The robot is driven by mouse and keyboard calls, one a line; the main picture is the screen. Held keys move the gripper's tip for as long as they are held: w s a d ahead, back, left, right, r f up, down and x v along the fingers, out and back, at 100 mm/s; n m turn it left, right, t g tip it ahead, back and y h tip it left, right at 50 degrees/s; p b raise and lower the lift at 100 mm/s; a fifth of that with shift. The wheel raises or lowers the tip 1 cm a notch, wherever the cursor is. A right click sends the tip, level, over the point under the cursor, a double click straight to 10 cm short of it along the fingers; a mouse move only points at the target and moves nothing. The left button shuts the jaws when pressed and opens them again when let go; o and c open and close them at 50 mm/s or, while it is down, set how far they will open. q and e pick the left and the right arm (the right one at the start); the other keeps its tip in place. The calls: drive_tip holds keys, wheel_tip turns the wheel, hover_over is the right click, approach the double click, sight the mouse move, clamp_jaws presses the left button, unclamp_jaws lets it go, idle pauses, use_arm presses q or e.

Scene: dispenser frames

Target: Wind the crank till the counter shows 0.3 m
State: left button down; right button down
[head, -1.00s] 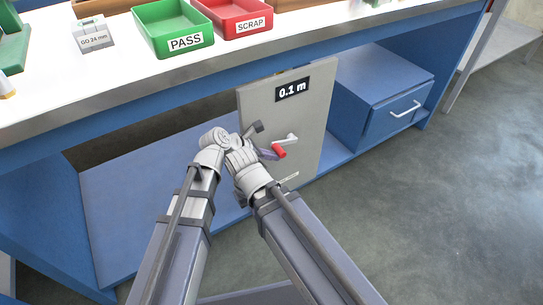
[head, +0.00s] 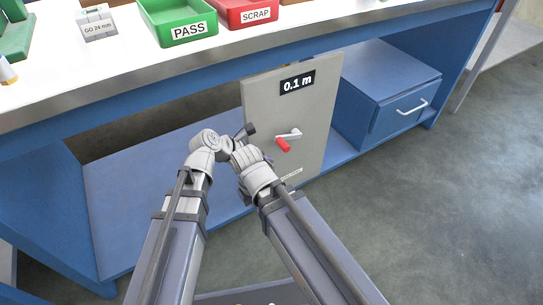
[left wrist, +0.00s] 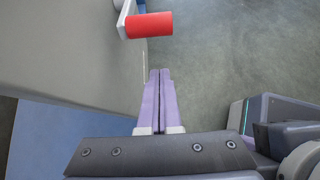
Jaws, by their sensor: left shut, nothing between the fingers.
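The grey dispenser panel (head: 310,110) stands under the bench, and its counter (head: 297,82) reads 0.1 m. The crank has a white arm (head: 293,134) and a red handle (head: 282,146) pointing to the lower left. In the left wrist view the red handle (left wrist: 150,25) and part of the white crank arm (left wrist: 124,18) show at the top, beyond the fingertips. My left gripper (left wrist: 159,73) is shut and empty, apart from the handle. In the head view its fingers are mostly hidden behind my wrist.
The blue bench with a white top carries a green PASS tray (head: 168,40) and a red SCRAP tray (head: 230,24). A blue drawer unit (head: 390,88) stands right of the panel. Open floor (head: 440,210) lies to the right.

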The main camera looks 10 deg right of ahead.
use_arm(q)
drive_tip(key=p+v, duration=0.5)
drive_tip(key=v, duration=0.2)
drive_tip(key=shift+r, duration=0.55)
drive_tip(key=shift+d, duration=0.1)
